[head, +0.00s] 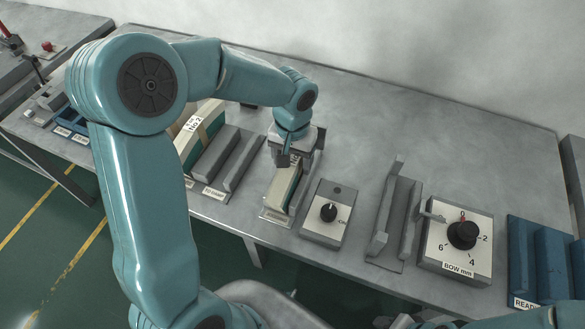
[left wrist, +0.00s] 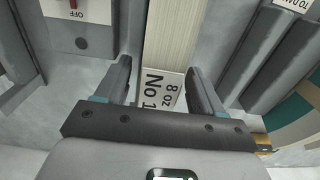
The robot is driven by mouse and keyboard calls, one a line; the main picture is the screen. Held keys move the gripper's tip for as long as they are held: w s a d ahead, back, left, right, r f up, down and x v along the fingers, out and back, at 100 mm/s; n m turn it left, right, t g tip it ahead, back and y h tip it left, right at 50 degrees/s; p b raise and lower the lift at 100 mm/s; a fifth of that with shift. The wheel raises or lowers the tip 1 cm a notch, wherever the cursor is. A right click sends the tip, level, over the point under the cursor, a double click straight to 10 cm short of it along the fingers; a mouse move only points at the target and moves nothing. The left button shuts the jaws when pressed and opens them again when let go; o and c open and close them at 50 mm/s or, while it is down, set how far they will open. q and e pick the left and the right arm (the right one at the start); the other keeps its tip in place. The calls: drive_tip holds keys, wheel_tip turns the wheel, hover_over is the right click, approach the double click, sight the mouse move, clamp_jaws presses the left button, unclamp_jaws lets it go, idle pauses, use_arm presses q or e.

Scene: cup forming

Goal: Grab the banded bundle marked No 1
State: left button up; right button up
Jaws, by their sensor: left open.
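The bundle marked No 1 (head: 285,187) is a pale block of stacked sheets standing in a grey holder in the head view. In the left wrist view the bundle (left wrist: 168,35) runs up the middle, and its white label reads "8 oz No 1". My left gripper (head: 287,157) is over the bundle's far end, pointing down. In the left wrist view the left gripper (left wrist: 161,70) is open, with one finger on each side of the bundle and gaps showing. The gripper hides part of the bundle in the head view. My right gripper is not in view.
A bundle marked No 2 (head: 186,145) stands left, beside a grey rack (head: 236,162). Right of the No 1 holder are a switch box (head: 325,222), an empty grey rack (head: 383,242), a "BOW mm" dial box (head: 457,262) and blue bins (head: 540,252).

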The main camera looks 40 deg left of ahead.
use_arm(q)
drive_tip(key=shift+d, duration=0.1)
drive_tip(key=c, duration=0.4)
clamp_jaws()
